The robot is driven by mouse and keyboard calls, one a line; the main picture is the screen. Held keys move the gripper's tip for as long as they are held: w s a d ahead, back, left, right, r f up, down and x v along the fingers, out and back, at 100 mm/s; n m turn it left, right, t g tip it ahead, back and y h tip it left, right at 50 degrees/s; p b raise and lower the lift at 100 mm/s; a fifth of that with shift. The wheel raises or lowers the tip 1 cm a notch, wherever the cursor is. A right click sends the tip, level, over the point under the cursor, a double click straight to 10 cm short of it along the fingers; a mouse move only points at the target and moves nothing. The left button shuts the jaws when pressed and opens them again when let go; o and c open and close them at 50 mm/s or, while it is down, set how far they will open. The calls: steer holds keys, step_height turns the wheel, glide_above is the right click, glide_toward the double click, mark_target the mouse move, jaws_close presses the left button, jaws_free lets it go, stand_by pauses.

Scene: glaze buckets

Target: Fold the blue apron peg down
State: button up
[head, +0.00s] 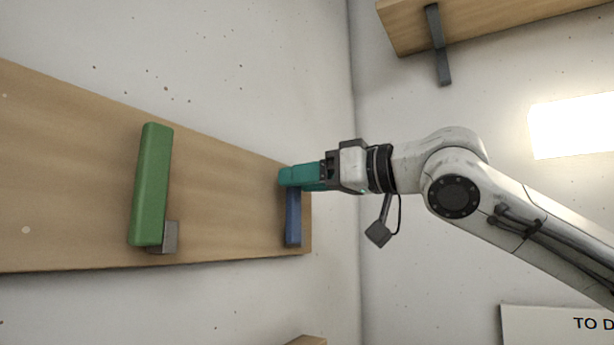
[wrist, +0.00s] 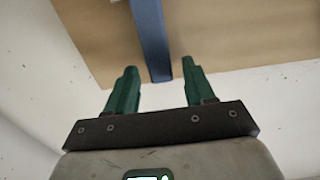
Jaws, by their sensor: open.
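The blue apron peg (head: 293,219) is a narrow bar at the right end of a wooden board. In the head view it runs vertically, and my gripper (head: 286,177) hides its upper part. In the wrist view the blue peg (wrist: 150,38) comes down from the top edge, and its end lies between the two teal fingertips of my gripper (wrist: 159,70). My gripper is open, with a gap visible on each side of the peg. I cannot tell whether a finger touches it.
The wooden board (head: 70,190) is on the wall. A green peg (head: 151,185) with a grey bracket (head: 165,238) stands left of the blue one. A wooden shelf (head: 490,20) is at the upper right. The wall corner is close behind my gripper.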

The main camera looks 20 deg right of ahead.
steer(key=shift+c, duration=0.5)
jaws_close()
